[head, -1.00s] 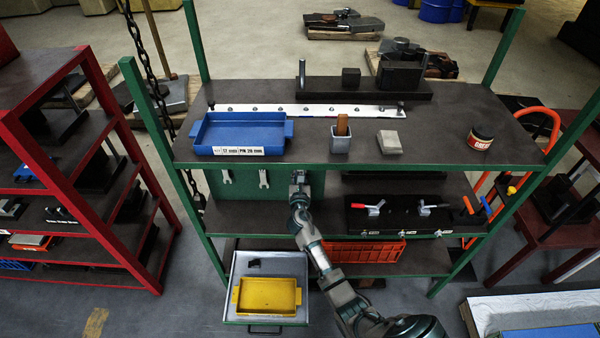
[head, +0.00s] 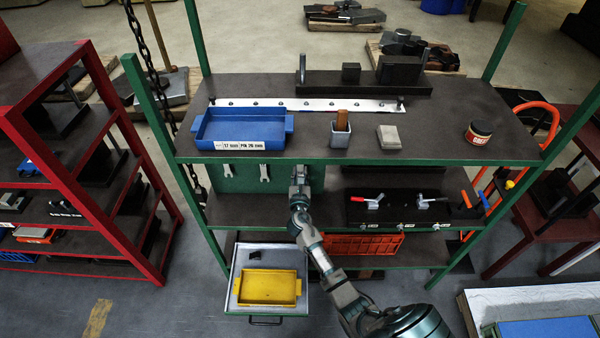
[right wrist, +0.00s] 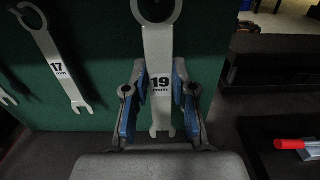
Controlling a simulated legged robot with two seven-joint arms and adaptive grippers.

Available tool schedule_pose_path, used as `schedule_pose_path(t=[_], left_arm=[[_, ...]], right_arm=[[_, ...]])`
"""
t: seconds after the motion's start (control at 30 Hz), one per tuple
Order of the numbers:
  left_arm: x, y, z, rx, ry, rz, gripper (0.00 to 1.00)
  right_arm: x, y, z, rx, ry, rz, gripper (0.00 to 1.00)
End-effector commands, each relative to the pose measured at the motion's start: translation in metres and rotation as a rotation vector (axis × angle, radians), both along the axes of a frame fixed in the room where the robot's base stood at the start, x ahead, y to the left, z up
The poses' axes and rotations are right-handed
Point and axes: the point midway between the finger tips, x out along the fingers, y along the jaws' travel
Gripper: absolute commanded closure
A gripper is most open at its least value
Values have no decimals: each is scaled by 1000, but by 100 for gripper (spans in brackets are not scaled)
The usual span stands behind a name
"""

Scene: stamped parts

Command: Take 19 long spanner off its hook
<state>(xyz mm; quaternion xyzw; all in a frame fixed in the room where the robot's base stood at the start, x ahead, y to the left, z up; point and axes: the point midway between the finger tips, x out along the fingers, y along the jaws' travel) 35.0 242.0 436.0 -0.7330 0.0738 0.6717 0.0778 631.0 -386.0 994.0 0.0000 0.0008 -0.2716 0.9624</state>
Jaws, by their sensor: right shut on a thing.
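The long 19 mm spanner (right wrist: 160,50) hangs upright against the green panel (right wrist: 95,40) in the right wrist view, its ring end up at the top edge. My right gripper (right wrist: 159,92) is shut on its shank, with a blue pad on each side at the 19 label. The hook at the ring is not clear. In the head view my right gripper (head: 299,180) is at the right part of the panel, under the top shelf, and hides this spanner. My left gripper is not in view.
A 17 mm spanner (right wrist: 57,65) hangs to the left in the right wrist view. The top shelf (head: 440,120) overhangs the panel. An open drawer with a yellow tray (head: 268,302) juts out below.

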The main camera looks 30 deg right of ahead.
Motion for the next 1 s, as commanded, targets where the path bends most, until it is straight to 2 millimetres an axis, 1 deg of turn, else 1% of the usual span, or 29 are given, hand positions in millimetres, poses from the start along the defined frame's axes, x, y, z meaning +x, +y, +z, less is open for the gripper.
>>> schedule_pose_path(t=[0.07, 0.3, 0.5, 0.63, 1.0], left_arm=[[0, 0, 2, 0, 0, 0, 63], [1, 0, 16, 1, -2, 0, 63], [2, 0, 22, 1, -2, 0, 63], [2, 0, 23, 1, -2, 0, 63], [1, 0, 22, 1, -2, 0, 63]], right_arm=[[-3, 2, 1, 0, 0, 1, 100], [-29, 18, 2, -1, 1, 1, 100], [-47, 29, 1, 0, 0, 1, 100], [-51, 32, 1, -1, -1, 1, 100], [-51, 31, 1, -1, -1, 1, 100]])
